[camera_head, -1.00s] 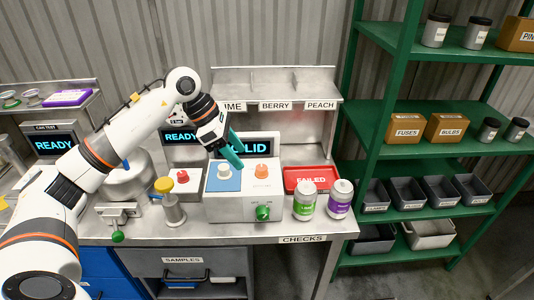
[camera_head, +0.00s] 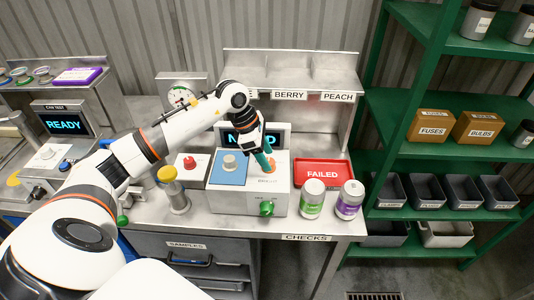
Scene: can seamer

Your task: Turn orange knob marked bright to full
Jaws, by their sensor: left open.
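The orange knob (camera_head: 272,164) sits on the top right of a white box (camera_head: 230,203), above a small label that seems to read BRIGHT. My left gripper (camera_head: 265,163) points down with its teal fingers at the knob's left side, partly covering it. It is open; I cannot tell whether the fingers touch the knob or straddle it. The display (camera_head: 280,138) behind the box is mostly hidden by my gripper, so its word is unreadable. My right gripper is not in view.
A green-labelled can (camera_head: 312,200) and a purple-labelled can (camera_head: 349,201) stand to the right. A red FAILED tray (camera_head: 322,173) lies behind them.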

